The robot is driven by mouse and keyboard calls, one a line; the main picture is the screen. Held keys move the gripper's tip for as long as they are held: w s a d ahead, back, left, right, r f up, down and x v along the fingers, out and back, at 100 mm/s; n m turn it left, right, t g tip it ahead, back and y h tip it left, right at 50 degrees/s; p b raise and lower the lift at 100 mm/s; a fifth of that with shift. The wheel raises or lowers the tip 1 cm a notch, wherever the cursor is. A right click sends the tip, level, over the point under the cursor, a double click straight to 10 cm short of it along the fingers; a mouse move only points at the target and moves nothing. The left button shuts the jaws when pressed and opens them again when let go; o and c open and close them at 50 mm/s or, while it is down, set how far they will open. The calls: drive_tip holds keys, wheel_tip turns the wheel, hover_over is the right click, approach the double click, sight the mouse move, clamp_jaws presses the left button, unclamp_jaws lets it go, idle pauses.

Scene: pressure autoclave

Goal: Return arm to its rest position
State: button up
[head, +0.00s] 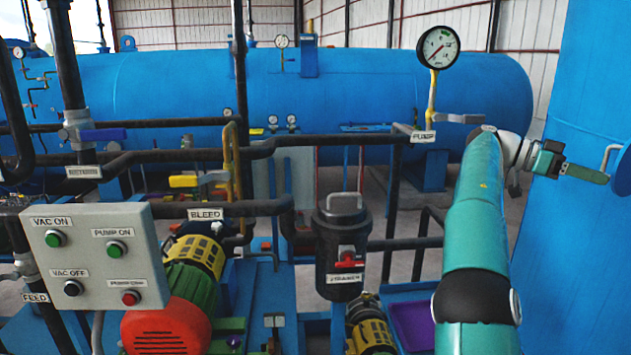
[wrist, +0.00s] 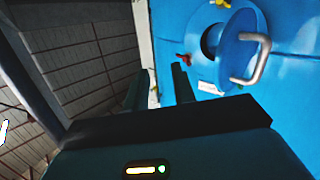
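My teal arm reaches up from the lower right of the head view and bends right at its wrist. My gripper (head: 590,173) points right, in front of or close to a tall blue vessel (head: 578,80); the exact gap cannot be told. In the wrist view my gripper (wrist: 161,82) shows two dark fingers apart with nothing between them. Beyond them, the wrist view shows a round blue hatch (wrist: 240,42) standing open, with a silver handle (wrist: 252,62). The handle also shows at the right edge of the head view (head: 609,155).
A control box (head: 98,255) with several buttons stands at lower left. A pressure gauge (head: 438,47) rises on a yellow pipe left of my wrist. Dark pipes (head: 300,142) cross the middle, above a black strainer (head: 342,245). A large blue tank (head: 200,85) lies behind.

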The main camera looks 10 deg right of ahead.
drive_tip(key=s+a+f+n+t+y, duration=0.1)
drive_tip(key=s+f+n+t+y, duration=0.1)
drive_tip(key=s+f+n+t, duration=0.3)
drive_tip(key=s+a+f+n+t+y, duration=0.3)
drive_tip(key=s+a+f+n+t, duration=0.1)
drive_tip(key=a, duration=1)
drive_tip(key=s+a+f+n+t+y, duration=0.3)
drive_tip(key=s+a+f+n, duration=0.3)
drive_tip(key=a, duration=0.8)
drive_tip(key=s+a+f+n+t+y, duration=0.4)
drive_tip(key=a+f+n, duration=0.5)
drive_tip(key=a, duration=0.5)
drive_tip(key=shift+s+a+f+n+t, duration=0.3)
drive_tip(key=shift+s+f+n, duration=0.15)
drive_tip(key=shift+s, duration=0.3)
drive_tip(key=shift+d, duration=0.25)
